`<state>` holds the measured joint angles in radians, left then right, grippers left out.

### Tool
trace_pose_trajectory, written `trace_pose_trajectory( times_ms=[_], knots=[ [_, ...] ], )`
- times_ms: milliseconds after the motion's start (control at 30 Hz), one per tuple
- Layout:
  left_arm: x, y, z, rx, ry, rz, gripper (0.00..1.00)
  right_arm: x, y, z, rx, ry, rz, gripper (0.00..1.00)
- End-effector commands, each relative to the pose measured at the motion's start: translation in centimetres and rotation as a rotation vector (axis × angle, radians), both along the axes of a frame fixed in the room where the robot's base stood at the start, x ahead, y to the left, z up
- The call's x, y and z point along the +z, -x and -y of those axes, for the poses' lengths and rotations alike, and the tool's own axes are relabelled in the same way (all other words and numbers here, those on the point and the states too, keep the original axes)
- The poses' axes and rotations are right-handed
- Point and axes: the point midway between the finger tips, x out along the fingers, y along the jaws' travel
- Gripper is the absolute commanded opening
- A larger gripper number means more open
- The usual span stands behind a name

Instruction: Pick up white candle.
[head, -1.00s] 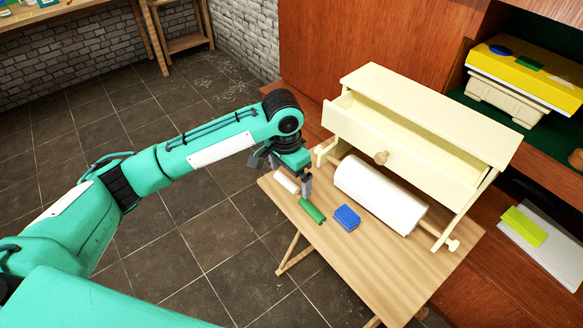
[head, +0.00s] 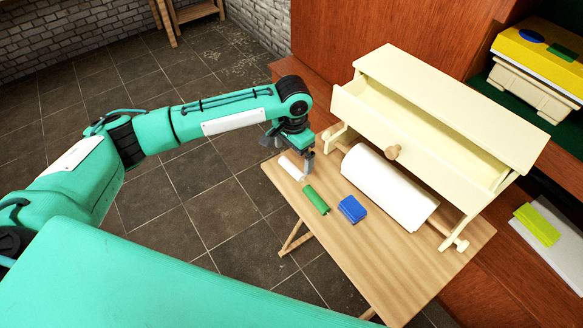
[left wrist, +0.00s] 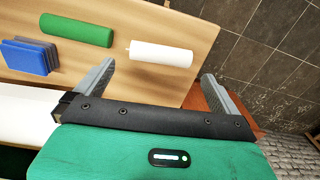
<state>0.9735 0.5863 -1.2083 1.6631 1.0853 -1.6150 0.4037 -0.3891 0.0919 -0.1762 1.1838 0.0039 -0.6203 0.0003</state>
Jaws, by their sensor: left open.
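The white candle (head: 291,168) lies on its side near the left edge of the wooden table (head: 375,265). In the left wrist view the white candle (left wrist: 161,54) lies just beyond the fingertips, between their lines, with its wick end to the left. My left gripper (head: 287,155) is open and empty at the table's left edge, close to the candle. Its two fingers (left wrist: 160,75) are spread wide in the left wrist view. A green candle (head: 316,200) lies beside the white one, and it also shows in the left wrist view (left wrist: 77,30). My right gripper is out of view.
A cream cabinet (head: 447,105) with an open drawer (head: 415,130) stands close behind the gripper's right side. Bare table lies in front of the blue block.

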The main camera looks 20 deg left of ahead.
Motion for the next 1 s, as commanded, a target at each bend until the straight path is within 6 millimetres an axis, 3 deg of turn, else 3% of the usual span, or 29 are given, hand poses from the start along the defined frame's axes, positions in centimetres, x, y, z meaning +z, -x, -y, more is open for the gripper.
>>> trace_pose_trajectory(
  times_ms=[300, 567, 767, 1000],
  knots=[
    [-4.2, 0.1, -0.2, 0.001, -0.002, -0.001, 1.00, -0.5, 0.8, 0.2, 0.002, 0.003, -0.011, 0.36],
    [-4.5, 0.1, -0.2, 0.000, -0.001, 0.000, 1.00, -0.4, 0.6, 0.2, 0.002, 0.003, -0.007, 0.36],
    [-4.5, 0.1, -0.2, 0.000, -0.001, 0.000, 0.61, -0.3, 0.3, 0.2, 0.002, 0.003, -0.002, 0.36],
    [-4.4, 0.1, -0.2, 0.000, -0.001, 0.000, 0.59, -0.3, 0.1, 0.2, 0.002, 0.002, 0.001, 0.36]
  ],
)
